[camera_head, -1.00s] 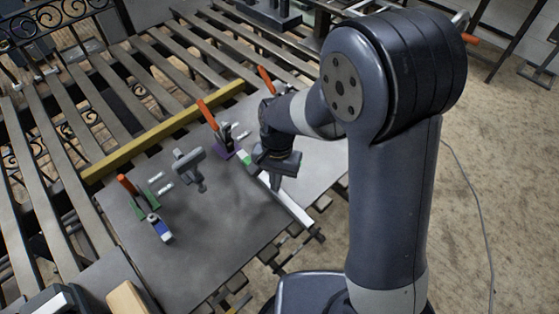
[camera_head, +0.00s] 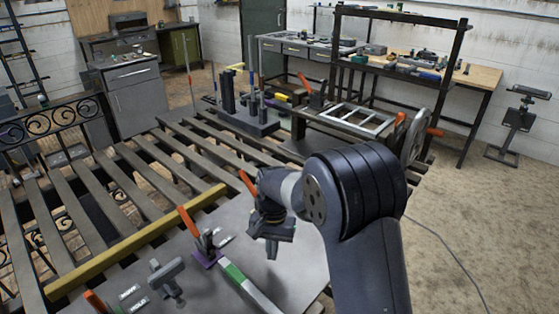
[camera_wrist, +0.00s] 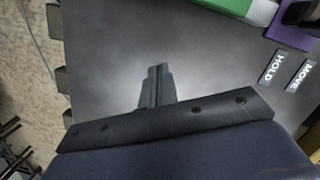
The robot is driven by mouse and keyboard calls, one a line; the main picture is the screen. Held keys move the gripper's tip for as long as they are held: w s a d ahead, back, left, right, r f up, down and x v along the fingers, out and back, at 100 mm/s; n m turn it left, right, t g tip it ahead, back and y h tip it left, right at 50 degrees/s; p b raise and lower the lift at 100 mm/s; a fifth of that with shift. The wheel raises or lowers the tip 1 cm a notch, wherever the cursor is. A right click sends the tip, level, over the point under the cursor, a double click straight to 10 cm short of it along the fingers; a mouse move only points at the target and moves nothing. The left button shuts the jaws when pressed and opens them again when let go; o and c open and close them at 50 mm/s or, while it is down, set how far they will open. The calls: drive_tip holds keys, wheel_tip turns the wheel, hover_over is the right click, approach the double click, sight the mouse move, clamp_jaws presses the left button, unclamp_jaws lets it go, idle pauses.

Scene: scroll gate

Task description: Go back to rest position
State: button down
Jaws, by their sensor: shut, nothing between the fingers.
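My gripper (camera_head: 272,248) is at the end of my bent arm, above the right part of the grey metal plate (camera_head: 295,270). Its fingers point down and are together with nothing between them. In the wrist view my gripper (camera_wrist: 156,72) shows closed over bare plate (camera_wrist: 220,65). A bar with green and white parts (camera_head: 250,288) lies on the plate to the left of my gripper, apart from it. It also shows at the top right of the wrist view.
An orange-handled clamp on a purple base (camera_head: 205,257), a grey T-shaped piece (camera_head: 166,278) and HOLD and MOVE labels (camera_head: 134,299) are on the plate. A yellow bar (camera_head: 140,240) lies along its far side on the slatted table. Open floor (camera_head: 480,220) is at the right.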

sight(260, 302)
drive_tip(key=s+p, duration=0.1)
drive_tip(key=s, duration=0.3)
drive_tip(key=s+a+p, duration=0.1)
drive_tip(key=s, duration=0.3)
drive_tip(key=s+a+p, duration=0.1)
drive_tip(key=s, duration=0.3)
drive_tip(key=shift+s+a+r, duration=0.1)
drive_tip(key=shift+a, duration=0.3)
drive_tip(key=shift+w+d+f+b, duration=0.3)
drive_tip(key=shift+w+f+b, duration=0.1)
drive_tip(key=shift+f, duration=0.1)
drive_tip(key=shift+s+a, duration=0.15)
drive_tip(key=shift+r, duration=0.15)
